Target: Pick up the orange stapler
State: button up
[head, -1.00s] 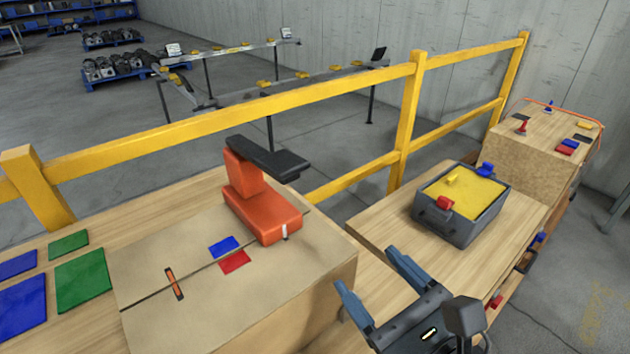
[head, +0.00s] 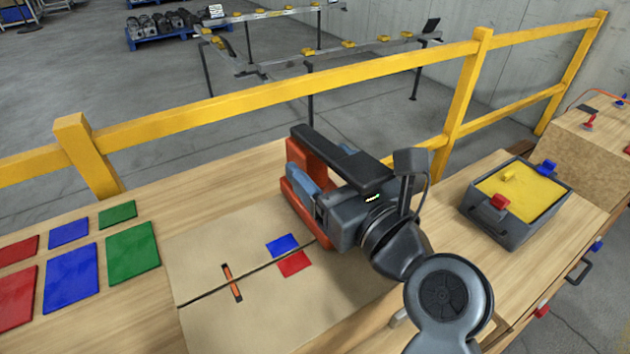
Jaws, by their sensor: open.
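My gripper (head: 304,182) is at the stapler, reaching in from the right below the black arm. One blue-grey finger shows against the orange body; the other is hidden. My gripper covers much of the stapler's body and base. The jaws are open, and I cannot tell whether they touch it.
The cardboard box (head: 215,325) bears a small orange-black tool (head: 232,283) and blue and red patches. Coloured mats (head: 70,280) lie on the table at left. A yellow railing (head: 240,95) runs behind. A grey crate (head: 478,218) with yellow contents stands at right.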

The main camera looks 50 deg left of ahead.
jog(key=shift+a, duration=0.55)
grip_shut()
dwell(1.0)
jog(key=shift+w+r, duration=0.1)
